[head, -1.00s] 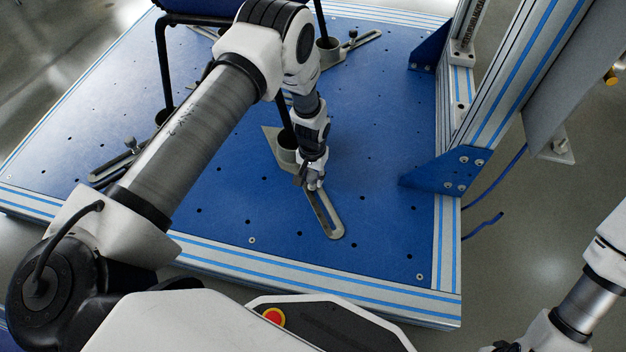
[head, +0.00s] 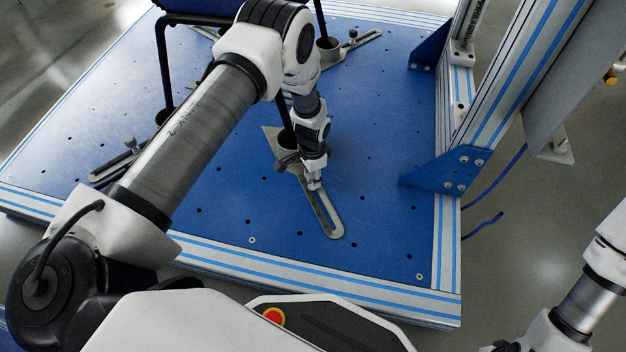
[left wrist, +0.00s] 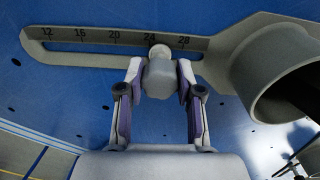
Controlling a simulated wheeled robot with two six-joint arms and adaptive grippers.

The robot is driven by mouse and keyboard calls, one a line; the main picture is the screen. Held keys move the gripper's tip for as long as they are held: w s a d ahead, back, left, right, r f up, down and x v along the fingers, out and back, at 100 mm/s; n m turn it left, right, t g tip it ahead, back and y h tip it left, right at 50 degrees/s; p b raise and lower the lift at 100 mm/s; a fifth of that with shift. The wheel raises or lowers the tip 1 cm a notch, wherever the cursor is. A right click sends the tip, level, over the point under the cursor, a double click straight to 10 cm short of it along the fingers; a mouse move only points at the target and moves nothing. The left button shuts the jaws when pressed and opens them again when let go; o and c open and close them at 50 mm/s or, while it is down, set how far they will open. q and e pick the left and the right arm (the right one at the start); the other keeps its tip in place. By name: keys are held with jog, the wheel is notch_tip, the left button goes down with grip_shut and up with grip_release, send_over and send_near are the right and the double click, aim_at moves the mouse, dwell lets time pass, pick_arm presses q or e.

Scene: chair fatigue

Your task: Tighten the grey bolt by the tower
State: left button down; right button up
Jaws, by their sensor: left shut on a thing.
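The grey bolt (left wrist: 159,80) stands in the slot of a metal clamp bracket (head: 325,213), near the 24 mark in the left wrist view. My left gripper (head: 314,184) points down over this bracket in the head view. In the left wrist view its fingers (left wrist: 159,73) are on either side of the bolt head, shut on it. In the head view the bolt is mostly hidden by the gripper. The bracket's cup (left wrist: 285,75) holds a chair leg foot. The tower (head: 515,75) rises at the right. My right gripper is out of view; only part of that arm shows.
The blue perforated platform (head: 385,235) has free room around the bracket. Other brackets with knobs (head: 352,36) hold the black chair frame (head: 162,60). A blue gusset plate (head: 447,172) stands at the tower's base, right of the gripper.

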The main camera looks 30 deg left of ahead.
pick_arm(q)
jog(key=m, duration=0.4)
jog(key=c, duration=0.8)
grip_release()
jog(key=shift+o, duration=0.2)
jog(key=shift+r+n+p, duration=0.15)
jog(key=shift+n+p, duration=0.35)
jog(key=shift+n, duration=1.1)
jog(key=shift+n+p, duration=0.3)
jog(key=shift+n, duration=0.1)
